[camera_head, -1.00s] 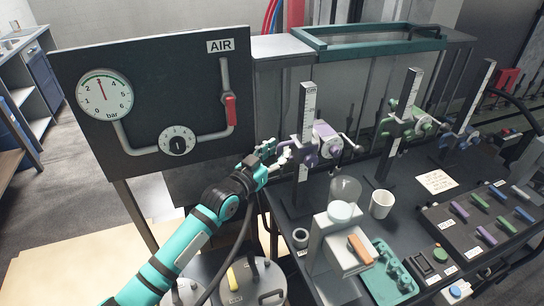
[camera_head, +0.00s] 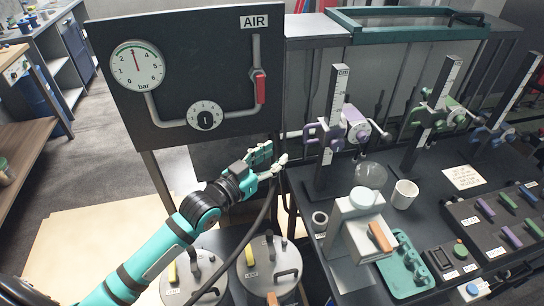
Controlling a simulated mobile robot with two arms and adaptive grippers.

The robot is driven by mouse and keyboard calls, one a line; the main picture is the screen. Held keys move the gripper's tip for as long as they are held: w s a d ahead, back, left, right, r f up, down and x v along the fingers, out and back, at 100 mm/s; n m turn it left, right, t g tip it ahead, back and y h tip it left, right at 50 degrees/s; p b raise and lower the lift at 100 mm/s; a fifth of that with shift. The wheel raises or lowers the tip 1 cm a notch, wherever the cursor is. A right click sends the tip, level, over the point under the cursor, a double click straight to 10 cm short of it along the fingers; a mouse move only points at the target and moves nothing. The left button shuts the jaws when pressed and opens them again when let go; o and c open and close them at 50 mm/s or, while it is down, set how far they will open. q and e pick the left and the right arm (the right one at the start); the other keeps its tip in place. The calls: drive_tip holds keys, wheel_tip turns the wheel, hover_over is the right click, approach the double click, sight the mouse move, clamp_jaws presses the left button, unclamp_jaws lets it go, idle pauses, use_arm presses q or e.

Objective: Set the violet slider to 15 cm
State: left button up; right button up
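The violet slider (camera_head: 319,135) sits on a white upright scale marked cm (camera_head: 337,95), the leftmost of three such posts. A pale clamp knob (camera_head: 358,132) is on its right side. The slider is around mid-height on the post; the scale reading is too small to tell. My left gripper (camera_head: 275,156) is left of the slider and a little lower, apart from it. Its fingers look spread, with nothing between them. My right gripper is not in view.
A green slider (camera_head: 437,118) and a blue slider (camera_head: 493,137) are on posts to the right. A white cup (camera_head: 404,194), a clear-topped device (camera_head: 358,215) and a teal rack (camera_head: 404,262) stand on the bench. The AIR panel (camera_head: 200,70) rises behind my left arm.

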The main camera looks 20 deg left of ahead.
sight(304, 141)
use_arm(q)
drive_tip(key=a+n+g+h+b, duration=0.2)
drive_tip(key=a+n+h+b, duration=0.15)
drive_tip(key=n, duration=1.25)
drive_tip(key=a+n+g+h+b, duration=0.2)
drive_tip(key=a+n+h+b, duration=0.15)
drive_tip(key=n, duration=1.25)
drive_tip(key=shift+m+y, duration=0.3)
drive_tip(key=shift+y, duration=0.2)
drive_tip(key=p+x, duration=0.5)
drive_tip(key=x, duration=1.1)
drive_tip(key=shift+w+r+p, duration=0.15)
drive_tip(key=shift+w+p, duration=0.15)
drive_tip(key=shift+w+d, duration=0.25)
drive_tip(key=shift+d, duration=0.1)
